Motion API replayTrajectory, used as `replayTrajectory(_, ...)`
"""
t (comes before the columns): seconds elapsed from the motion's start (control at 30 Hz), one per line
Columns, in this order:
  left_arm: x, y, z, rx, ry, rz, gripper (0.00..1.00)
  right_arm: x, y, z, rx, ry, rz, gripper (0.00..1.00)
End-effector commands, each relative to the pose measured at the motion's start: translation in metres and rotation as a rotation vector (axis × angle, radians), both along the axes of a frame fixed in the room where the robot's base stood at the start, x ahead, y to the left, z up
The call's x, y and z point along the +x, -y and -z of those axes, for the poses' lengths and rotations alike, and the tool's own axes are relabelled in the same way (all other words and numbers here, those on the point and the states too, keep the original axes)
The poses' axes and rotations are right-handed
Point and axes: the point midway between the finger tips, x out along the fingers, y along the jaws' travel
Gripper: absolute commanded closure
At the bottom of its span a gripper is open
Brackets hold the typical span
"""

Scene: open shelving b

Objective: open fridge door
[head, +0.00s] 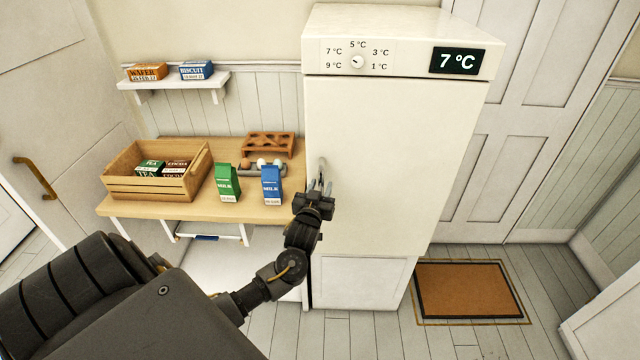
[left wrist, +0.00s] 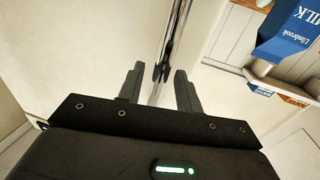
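The white fridge (head: 400,130) stands in the middle of the head view, and its door (head: 385,190) looks shut. A short upright metal handle (head: 322,168) is on the door's left side. My left gripper (head: 320,187) is at the handle's lower part. In the left wrist view, the left gripper (left wrist: 159,68) is open. The shiny handle (left wrist: 176,40) runs between its two fingers, with gaps showing on both sides. Whether a fingertip touches it I cannot tell. My right gripper is not in view.
A wooden table (head: 200,207) left of the fridge holds a crate (head: 150,186), a green carton (head: 227,183) and a blue milk carton (head: 271,185) close to my left gripper. A wall shelf (head: 180,84) holds two boxes. A brown mat (head: 468,290) lies on the floor at right.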

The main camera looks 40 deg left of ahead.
Motion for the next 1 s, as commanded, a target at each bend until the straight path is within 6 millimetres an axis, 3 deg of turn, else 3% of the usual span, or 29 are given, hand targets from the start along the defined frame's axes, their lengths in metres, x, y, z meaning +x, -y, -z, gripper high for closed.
replayTrajectory(0.37, 0.007, -0.004, 0.000, 0.001, 0.000, 0.000, 0.65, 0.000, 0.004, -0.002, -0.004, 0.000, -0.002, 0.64)
replayTrajectory(0.67, 0.007, -0.004, 0.000, 0.001, 0.000, 0.000, 1.00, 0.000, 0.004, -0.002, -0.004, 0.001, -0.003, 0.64)
replayTrajectory(0.87, 0.006, -0.010, 0.000, 0.004, -0.002, -0.002, 1.00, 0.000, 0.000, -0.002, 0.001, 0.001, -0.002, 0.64)
replayTrajectory(1.0, 0.009, 0.000, 0.001, -0.002, 0.001, -0.003, 1.00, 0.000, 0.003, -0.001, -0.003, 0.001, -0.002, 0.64)
